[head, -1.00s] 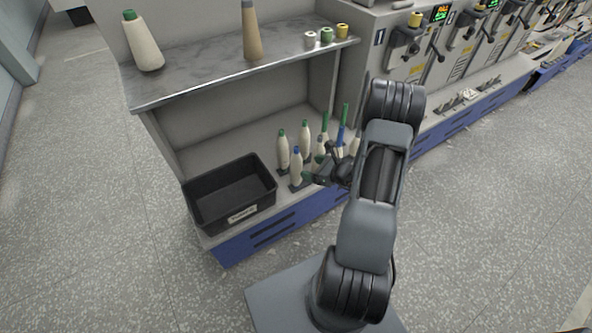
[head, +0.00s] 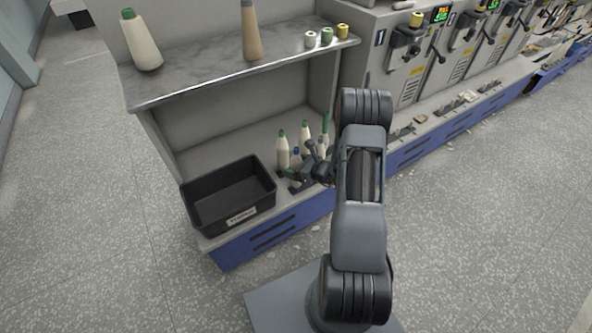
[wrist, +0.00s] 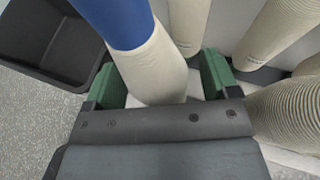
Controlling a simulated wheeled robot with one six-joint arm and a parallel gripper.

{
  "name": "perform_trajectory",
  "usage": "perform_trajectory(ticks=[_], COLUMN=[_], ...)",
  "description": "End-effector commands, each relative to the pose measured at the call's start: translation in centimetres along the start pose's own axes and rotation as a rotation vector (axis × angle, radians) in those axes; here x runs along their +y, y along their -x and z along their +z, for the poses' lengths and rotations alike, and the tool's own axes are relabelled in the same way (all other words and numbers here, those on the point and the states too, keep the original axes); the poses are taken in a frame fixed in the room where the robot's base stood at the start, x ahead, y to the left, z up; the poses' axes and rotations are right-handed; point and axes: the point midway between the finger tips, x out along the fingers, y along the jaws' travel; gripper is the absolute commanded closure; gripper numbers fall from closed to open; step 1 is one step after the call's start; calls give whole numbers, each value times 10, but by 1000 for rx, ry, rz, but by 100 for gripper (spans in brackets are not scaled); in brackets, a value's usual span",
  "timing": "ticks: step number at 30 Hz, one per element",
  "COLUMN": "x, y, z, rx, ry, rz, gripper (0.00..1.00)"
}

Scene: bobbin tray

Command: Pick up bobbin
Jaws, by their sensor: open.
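Several white bobbins with green or blue tips stand on the lower shelf in the head view, one green-tipped bobbin (head: 282,150) at their left. A blue-tipped bobbin (head: 296,158) is partly hidden by my gripper (head: 304,180). In the wrist view this blue-topped bobbin (wrist: 150,68) stands between the two green fingers of my gripper (wrist: 163,80). The fingers are open, one on each side of it. I cannot tell whether either finger touches it. My arm hides the bobbins farther right in the head view.
A black bin (head: 228,196) stands left of the bobbins; it also shows in the wrist view (wrist: 52,42). More bobbins (wrist: 188,22) stand close behind and right of the gripper. The upper shelf (head: 200,75) holds two large cones and several small spools.

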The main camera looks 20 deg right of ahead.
Motion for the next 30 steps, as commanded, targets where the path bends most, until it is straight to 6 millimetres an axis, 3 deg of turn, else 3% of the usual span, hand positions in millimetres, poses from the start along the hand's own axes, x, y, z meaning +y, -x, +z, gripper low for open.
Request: perform_trajectory(ticks=[2, 20, 26, 30], x=[0, 0, 0, 0], y=[0, 0, 1, 5], z=[0, 0, 1, 12], rx=[0, 0, -1, -2], ry=[0, 0, 1, 2], rz=[0, 0, 0, -1], gripper=[19, 76, 76, 76])
